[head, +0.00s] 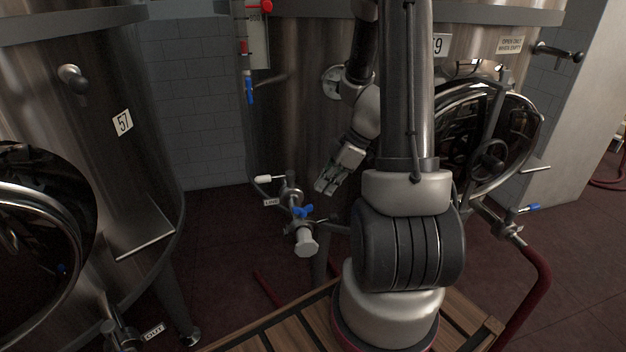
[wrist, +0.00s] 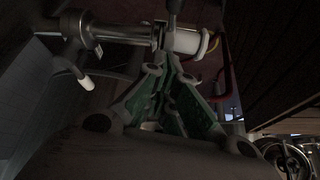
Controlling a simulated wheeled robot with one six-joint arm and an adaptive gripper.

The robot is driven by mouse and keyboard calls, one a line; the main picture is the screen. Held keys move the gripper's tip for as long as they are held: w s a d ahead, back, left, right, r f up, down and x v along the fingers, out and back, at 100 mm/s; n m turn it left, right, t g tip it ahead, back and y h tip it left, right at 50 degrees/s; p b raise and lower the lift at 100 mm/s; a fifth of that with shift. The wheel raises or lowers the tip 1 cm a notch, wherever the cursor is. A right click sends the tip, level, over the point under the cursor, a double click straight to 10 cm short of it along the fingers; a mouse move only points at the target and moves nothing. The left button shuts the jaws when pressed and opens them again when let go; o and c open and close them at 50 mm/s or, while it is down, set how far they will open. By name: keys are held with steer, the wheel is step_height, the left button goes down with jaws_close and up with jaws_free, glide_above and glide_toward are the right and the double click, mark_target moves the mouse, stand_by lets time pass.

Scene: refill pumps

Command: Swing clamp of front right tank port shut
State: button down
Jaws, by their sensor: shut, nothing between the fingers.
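The tank port (head: 306,243) stands low on the middle steel tank (head: 300,120), ending in a pale cap, with a blue-handled valve (head: 302,211) on its pipe. In the wrist view the steel pipe (wrist: 120,33) runs across the top to a white end piece (wrist: 185,40). A ring-like part, perhaps the clamp (wrist: 158,36), sits where they join; I cannot tell its position. My gripper (head: 324,189) is shut and empty, pointing down, above and right of the port in the head view. Its green-padded fingers (wrist: 162,72) come together just below the pipe in the wrist view.
A white-tipped lever (head: 263,179) sticks out left of the pipe. Tank 57 (head: 60,130) stands at left. A round hatch (head: 520,120) and a red hose (head: 537,290) are at right. A slatted wooden platform (head: 265,335) lies below.

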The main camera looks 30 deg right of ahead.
steer(key=shift+s+d+f, duration=0.2)
steer(key=shift+d+f, duration=0.4)
steer(key=shift+f, duration=0.05)
steer(key=shift+s+d+f, duration=0.15)
steer(key=shift+d+f, duration=0.4)
steer(key=shift+f, duration=0.05)
step_height(320, 180, up, 10)
steer(key=s+a+r+m+g+h, duration=0.1)
steer(key=s+r+m+g+h, duration=0.3)
steer(key=s+m, duration=0.8)
steer(key=s+a+r+t, duration=0.1)
steer(key=a+r+t, duration=0.2)
steer(key=r, duration=0.2)
steer(key=s+a+r+t+h, duration=0.1)
steer(key=a+r+t, duration=0.2)
steer(key=r, duration=0.2)
steer(key=shift+a+r, duration=0.3)
steer(key=shift+r, duration=0.1)
